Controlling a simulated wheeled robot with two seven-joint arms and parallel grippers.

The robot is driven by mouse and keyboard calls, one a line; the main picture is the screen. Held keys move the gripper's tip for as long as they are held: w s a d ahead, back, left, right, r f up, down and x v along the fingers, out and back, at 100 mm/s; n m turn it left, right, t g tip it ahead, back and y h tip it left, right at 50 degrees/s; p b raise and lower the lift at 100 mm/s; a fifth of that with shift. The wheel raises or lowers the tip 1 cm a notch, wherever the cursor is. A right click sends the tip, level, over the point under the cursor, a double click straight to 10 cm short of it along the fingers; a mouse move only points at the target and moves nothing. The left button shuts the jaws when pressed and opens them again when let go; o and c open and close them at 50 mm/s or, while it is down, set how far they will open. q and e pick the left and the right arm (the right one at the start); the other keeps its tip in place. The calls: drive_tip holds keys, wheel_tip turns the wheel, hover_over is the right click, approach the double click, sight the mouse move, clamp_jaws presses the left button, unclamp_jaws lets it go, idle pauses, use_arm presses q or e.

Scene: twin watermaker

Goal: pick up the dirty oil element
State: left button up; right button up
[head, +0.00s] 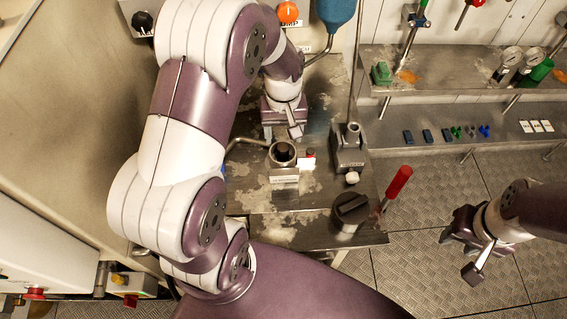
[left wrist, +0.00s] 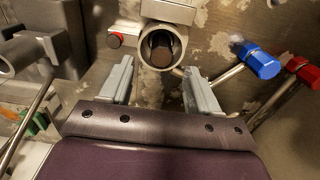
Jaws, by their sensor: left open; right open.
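The oil element, a dark brown cylinder, sits inside a round metal housing (head: 282,154) on the steel bench; in the left wrist view the element (left wrist: 161,46) shows within the housing's open mouth. Whether it is dirty cannot be told. My left gripper (head: 282,132) is open and empty, just behind the housing in the head view. In the left wrist view its two fingers (left wrist: 160,88) are apart, with the housing ahead between them; nothing is between the fingertips. My right gripper (head: 462,256) is open and empty over the floor at the right, far from the housing.
A small red button (head: 310,153) stands beside the housing. A metal post fitting (head: 349,146), a black knob (head: 351,207) and a red-handled lever (head: 397,182) are to its right. A shelf (head: 450,82) is at the back right.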

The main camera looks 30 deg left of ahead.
sight(283, 147)
use_arm(q)
drive_tip(key=f, duration=0.4)
drive_tip(key=shift+s+f, duration=0.2)
drive_tip(key=shift+s, duration=0.05)
drive_tip(key=c, duration=1.1)
drive_tip(key=shift+o, duration=0.2)
drive_tip(key=shift+r, duration=0.1)
